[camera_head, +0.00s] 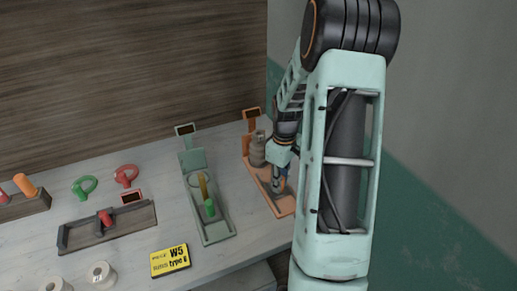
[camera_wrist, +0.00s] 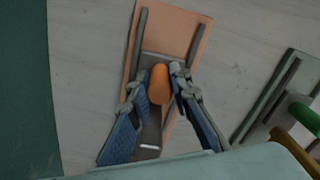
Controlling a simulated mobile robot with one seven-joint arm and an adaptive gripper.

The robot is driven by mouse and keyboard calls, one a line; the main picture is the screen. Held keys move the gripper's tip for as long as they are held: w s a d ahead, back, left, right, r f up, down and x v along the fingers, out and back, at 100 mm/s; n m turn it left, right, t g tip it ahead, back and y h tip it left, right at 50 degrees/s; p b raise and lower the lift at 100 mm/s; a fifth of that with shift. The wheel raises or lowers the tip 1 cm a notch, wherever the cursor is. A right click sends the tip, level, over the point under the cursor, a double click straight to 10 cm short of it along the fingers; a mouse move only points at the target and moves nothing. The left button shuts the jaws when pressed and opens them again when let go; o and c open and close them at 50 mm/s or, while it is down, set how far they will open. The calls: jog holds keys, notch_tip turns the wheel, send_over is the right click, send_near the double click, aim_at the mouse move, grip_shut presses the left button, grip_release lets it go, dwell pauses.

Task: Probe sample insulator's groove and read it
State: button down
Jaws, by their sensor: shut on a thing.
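An orange station (camera_head: 283,203) stands at the right of the bench; its flat orange plate also shows in the wrist view (camera_wrist: 178,25). A grey-brown ribbed insulator (camera_head: 257,150) stands upright at its far end, below a small dark display (camera_head: 252,113). Any reading on that display is too small to tell. My gripper (camera_head: 279,180) is low over the near part of this station. In the wrist view its fingers (camera_wrist: 157,84) are closed around an orange rounded handle (camera_wrist: 159,86) on the station's grey slide. Whether a probe touches the insulator's groove is hidden.
A green station (camera_head: 216,229) with a green handle stands just left. A dark station (camera_head: 80,236) with a red handle, green and red rings (camera_head: 126,175), a peg rack (camera_head: 30,206), white spools (camera_head: 101,274) and a yellow "W5 type E" card (camera_head: 170,260) lie further left.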

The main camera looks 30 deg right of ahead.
jog(key=shift+w+d, duration=0.2)
jog(key=shift+w, duration=3.5)
dwell(0.6)
jog(key=shift+s+a, duration=0.15)
jog(key=shift+s, duration=3.65)
jog(key=c, duration=0.8)
grip_release()
